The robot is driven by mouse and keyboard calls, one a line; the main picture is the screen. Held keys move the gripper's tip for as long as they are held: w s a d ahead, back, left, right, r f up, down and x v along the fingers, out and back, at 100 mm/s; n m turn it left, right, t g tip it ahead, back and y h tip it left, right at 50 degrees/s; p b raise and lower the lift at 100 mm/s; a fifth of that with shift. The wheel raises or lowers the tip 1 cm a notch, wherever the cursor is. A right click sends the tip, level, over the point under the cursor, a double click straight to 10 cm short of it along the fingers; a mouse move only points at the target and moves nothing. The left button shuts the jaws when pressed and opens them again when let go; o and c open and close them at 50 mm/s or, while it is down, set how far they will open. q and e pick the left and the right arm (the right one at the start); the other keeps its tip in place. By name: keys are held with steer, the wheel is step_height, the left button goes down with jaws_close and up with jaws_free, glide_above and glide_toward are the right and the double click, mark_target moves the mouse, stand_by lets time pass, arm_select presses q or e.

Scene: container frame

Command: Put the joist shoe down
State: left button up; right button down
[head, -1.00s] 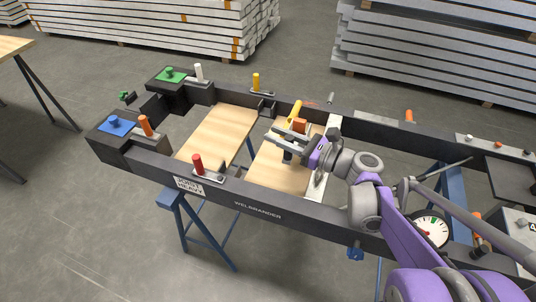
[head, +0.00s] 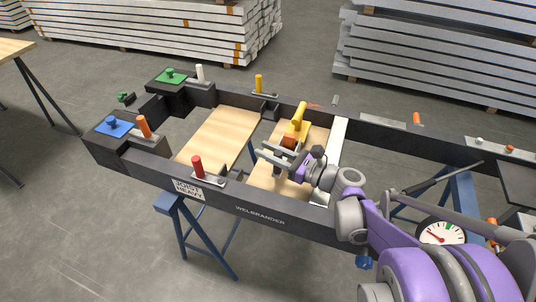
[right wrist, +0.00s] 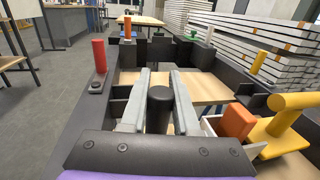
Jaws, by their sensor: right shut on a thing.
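My right gripper (head: 270,157) is over the boards inside the long black frame, near its front rail. In the right wrist view its two grey fingers (right wrist: 159,100) close on a dark round handle (right wrist: 159,108), which I take to be the joist shoe's grip. The fingers and wrist hide most of the shoe. I cannot tell whether it touches the board below. The black frame (head: 262,213) has pale wooden boards (head: 217,137) within it. My left gripper is not in view.
A yellow-handled tool (head: 299,117) with an orange block (head: 288,141) stands close beside the gripper. A red-handled clamp (head: 198,167) is on the front rail and a yellow one (head: 258,85) on the back rail. The left board is clear.

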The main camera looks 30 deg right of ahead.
steer(key=shift+f, duration=0.6)
steer(key=c, duration=1.1)
jaws_free()
steer(key=shift+f+b, duration=0.15)
steer(key=shift+b, duration=0.2)
steer(key=o, duration=0.4)
steer(key=shift+o, duration=0.2)
steer(key=p+v, duration=0.1)
steer(key=v, duration=1.1)
steer(key=shift+p, duration=0.35)
